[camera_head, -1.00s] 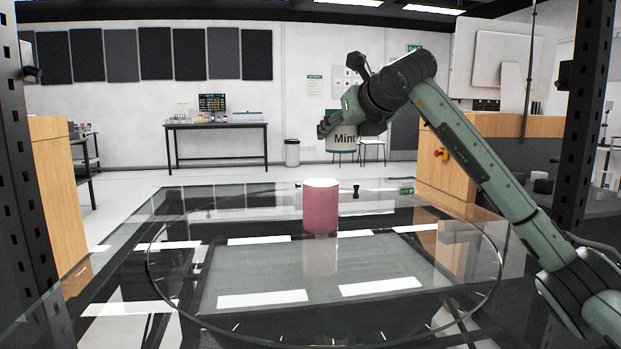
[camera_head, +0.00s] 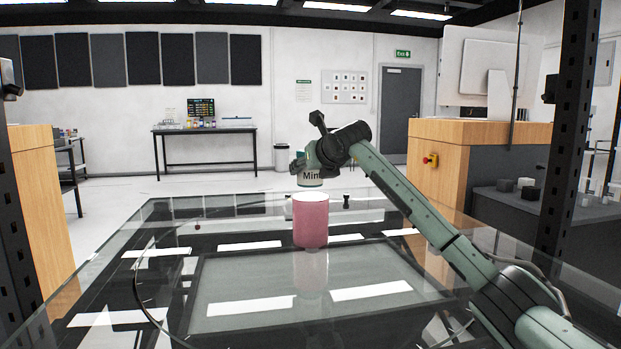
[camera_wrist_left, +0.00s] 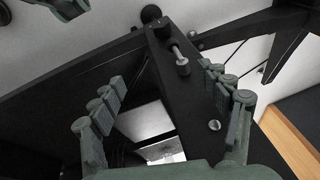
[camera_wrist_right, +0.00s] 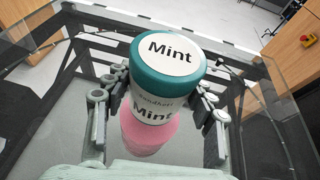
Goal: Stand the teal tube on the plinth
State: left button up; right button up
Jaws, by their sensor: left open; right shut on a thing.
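The teal tube has a teal lid, a white band and "Mint" lettering; it shows in the head view (camera_head: 311,180) and large in the right wrist view (camera_wrist_right: 169,62). My right gripper (camera_wrist_right: 166,98) is shut around its sides; in the head view, the gripper (camera_head: 308,160) partly covers it. The tube is held upright, just above the plinth top in the head view. In the right wrist view, the plinth (camera_wrist_right: 150,136) is partly hidden below the tube. My left gripper (camera_wrist_left: 166,82) is open and empty.
Dark posts (camera_head: 568,130) stand at both sides. A wooden cabinet (camera_head: 440,185) is at the right, and a dark table (camera_head: 204,132) stands by the back wall.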

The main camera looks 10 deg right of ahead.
notch_tip(320, 180, down, 3)
jog(key=shift+r, duration=0.2)
pick_arm(q)
jog(key=shift+f, duration=0.4)
pick_arm(e)
jog(key=shift+f, duration=0.1)
pick_arm(q)
jog(key=shift+w+r, duration=0.1)
jog(key=shift+r, duration=0.15)
pick_arm(e)
jog(key=o, duration=1.2)
jog(key=shift+o, duration=0.2)
jog(key=shift+d, duration=0.1)
